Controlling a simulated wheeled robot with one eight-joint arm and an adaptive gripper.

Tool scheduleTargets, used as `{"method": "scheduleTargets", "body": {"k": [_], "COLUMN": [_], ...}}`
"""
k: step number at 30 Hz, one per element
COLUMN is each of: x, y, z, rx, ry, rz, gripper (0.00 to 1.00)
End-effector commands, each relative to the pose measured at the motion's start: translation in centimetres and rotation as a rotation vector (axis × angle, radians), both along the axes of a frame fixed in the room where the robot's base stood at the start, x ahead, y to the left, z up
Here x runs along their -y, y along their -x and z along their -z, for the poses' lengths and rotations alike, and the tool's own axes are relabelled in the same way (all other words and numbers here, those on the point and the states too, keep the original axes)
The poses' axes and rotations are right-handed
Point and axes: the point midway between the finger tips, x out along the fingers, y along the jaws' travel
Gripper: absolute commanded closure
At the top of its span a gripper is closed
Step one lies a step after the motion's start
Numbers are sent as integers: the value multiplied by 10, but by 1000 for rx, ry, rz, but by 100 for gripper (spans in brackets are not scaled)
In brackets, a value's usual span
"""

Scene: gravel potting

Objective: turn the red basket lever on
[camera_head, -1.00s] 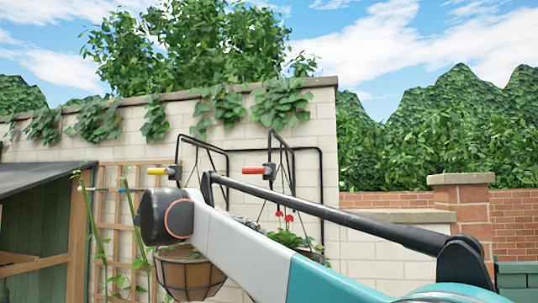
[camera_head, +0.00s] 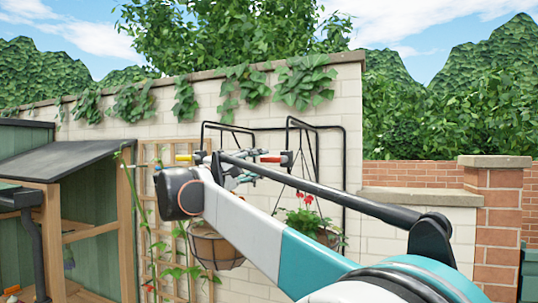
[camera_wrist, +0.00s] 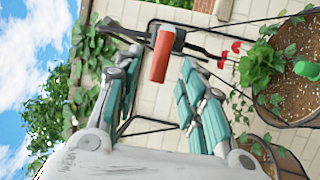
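The red basket lever (camera_head: 271,159) sticks out to the left from the right wall bracket, above the basket with red flowers. In the wrist view, the red lever (camera_wrist: 161,57) lies between the fingertip ends of my gripper (camera_wrist: 158,78), with gaps on both sides. My gripper is open and holds nothing. In the head view, my gripper (camera_head: 242,173) is close to the red lever and partly hidden behind my arm. I cannot tell whether a finger touches the lever.
A yellow lever (camera_head: 183,157) is on the left bracket. A hanging basket (camera_head: 215,247) is below it. A basket with red flowers (camera_head: 325,236) hangs right. Black bracket bars (camera_head: 318,145) surround the red lever. A trellis (camera_head: 150,200) and shed (camera_head: 80,165) stand left.

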Motion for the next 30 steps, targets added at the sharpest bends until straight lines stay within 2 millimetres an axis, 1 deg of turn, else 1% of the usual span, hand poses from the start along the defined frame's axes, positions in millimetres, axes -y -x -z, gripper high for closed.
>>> {"method": "scheduleTargets", "body": {"k": [1,3,9,14,21,26,30], "x": [7,15,29,32,32,32,33], "y": [-7,-15,-31,-35,-35,-35,-35], "z": [-4,-6,-9,-9,-8,-9,-9], "rx": [-1,-1,0,1,0,0,0], "ry": [0,0,0,-1,-1,-1,-1], "rz": [2,2,0,0,-1,-1,0], "gripper": [63,63,63,63,63,99,100]}}
